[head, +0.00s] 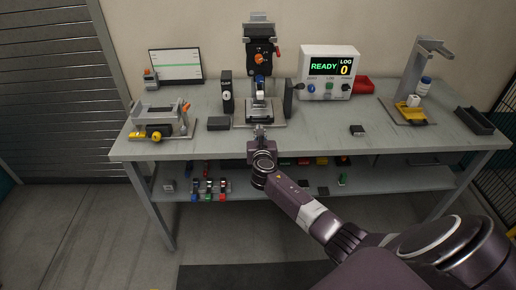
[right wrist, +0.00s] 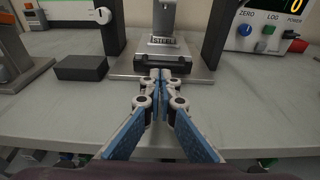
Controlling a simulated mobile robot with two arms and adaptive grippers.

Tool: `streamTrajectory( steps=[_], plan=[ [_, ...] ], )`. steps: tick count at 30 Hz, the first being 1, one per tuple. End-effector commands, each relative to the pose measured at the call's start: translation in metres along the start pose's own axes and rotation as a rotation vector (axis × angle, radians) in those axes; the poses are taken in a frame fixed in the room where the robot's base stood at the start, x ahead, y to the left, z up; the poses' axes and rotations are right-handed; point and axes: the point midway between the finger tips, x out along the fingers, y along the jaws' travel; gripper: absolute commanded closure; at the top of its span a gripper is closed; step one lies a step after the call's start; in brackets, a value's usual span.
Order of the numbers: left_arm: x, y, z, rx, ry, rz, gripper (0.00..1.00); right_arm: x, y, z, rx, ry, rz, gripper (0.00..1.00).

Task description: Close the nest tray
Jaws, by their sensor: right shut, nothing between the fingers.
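The nest tray (head: 259,113) is a dark flat piece with a light label at the foot of the central test stand (head: 259,50). In the right wrist view the nest tray (right wrist: 190,57) lies straight ahead, with a "STEEL" label at its back edge. It sits over a grey metal base plate (right wrist: 125,68). My right gripper (head: 260,131) is at the front edge of the table, just in front of the tray. In the right wrist view its fingertips (right wrist: 162,75) are together and empty, at the tray's front; I cannot tell whether they touch it. My left gripper is out of view.
A dark block (head: 218,124) lies left of the stand, and an upright black post (head: 288,98) stands right of it. The READY display box (head: 328,73) is behind to the right. A clamp fixture (head: 160,124) is on the left. The table's right front is mostly clear.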

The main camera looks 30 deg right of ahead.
Motion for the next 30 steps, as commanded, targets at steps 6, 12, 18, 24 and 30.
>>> streamTrajectory(
  steps=[6,12,18,24,30],
  plan=[
    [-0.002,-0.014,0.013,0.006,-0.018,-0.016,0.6,-0.023,0.001,-0.001,0.0,0.001,0.002,1.0],
    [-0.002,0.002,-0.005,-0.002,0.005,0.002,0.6,-0.05,0.001,-0.002,-0.001,0.001,0.003,1.0],
    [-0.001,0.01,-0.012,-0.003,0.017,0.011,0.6,-0.078,0.001,-0.003,-0.001,0.001,0.003,1.0],
    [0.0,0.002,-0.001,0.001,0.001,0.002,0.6,-0.093,0.001,-0.002,0.0,0.001,0.002,1.0],
    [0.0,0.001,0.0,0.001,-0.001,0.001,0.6,-0.097,0.001,-0.001,0.0,0.0,0.002,1.0]
  ],
)
